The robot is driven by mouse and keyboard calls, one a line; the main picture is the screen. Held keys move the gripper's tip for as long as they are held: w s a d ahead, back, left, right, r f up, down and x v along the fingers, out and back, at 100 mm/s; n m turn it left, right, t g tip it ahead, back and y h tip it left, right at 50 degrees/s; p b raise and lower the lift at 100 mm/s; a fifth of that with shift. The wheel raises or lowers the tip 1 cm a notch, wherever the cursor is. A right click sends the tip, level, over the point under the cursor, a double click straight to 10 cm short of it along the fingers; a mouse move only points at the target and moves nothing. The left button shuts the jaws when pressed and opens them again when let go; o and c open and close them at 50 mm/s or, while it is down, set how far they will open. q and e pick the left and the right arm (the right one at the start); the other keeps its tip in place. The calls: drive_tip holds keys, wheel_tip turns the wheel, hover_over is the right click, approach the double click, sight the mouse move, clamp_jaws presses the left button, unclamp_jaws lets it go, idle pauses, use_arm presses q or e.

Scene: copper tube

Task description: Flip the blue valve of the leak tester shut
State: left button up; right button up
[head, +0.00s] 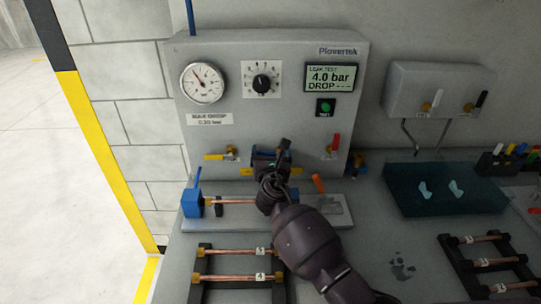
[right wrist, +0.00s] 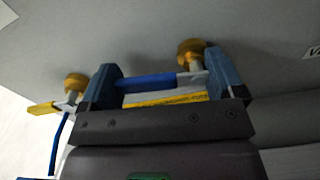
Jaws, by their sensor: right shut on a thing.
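The leak tester (head: 290,115) is a grey panel with a round gauge, a dial and a display reading 4.0 bar. My right gripper (head: 272,162) is at the middle of its lower front and hides most of the blue valve there. In the right wrist view, the blue valve's handle (right wrist: 147,82) lies sideways between the two blue-padded fingers of this gripper (right wrist: 150,88), which are shut on it. A brass valve body (right wrist: 190,52) shows just behind the handle's right end. My left gripper is in neither view.
A yellow valve (head: 215,157) is left of my gripper and a red valve (head: 335,142) right. Below, a copper tube (head: 235,201) lies in a fixture with a blue clamp (head: 192,205). Tube racks (head: 240,265) stand in front; a teal tray (head: 440,205) is at right.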

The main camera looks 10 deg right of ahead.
drive_tip(key=m, duration=0.3)
drive_tip(key=r+m, duration=0.1)
drive_tip(key=shift+d+m+b, duration=0.25)
drive_tip(key=shift+m+b, duration=0.05)
drive_tip(key=m, duration=0.2)
drive_tip(key=r+m, duration=0.1)
drive_tip(key=shift+s+d+m+b, duration=0.1)
drive_tip(key=shift+d+m+b, duration=0.2)
drive_tip(key=shift+d, duration=0.05)
drive_tip(key=m, duration=0.3)
drive_tip(key=d+m+b, duration=0.1)
drive_tip(key=m, duration=0.1)
drive_tip(key=shift+s+d+r, duration=0.1)
drive_tip(key=shift+s+r, duration=0.05)
drive_tip(key=shift+r, duration=0.1)
drive_tip(key=shift+d+m, duration=0.25)
drive_tip(key=shift+m, duration=0.55)
drive_tip(key=o, duration=1)
drive_tip(key=shift+o, duration=0.2)
drive_tip(key=shift+r, duration=0.1)
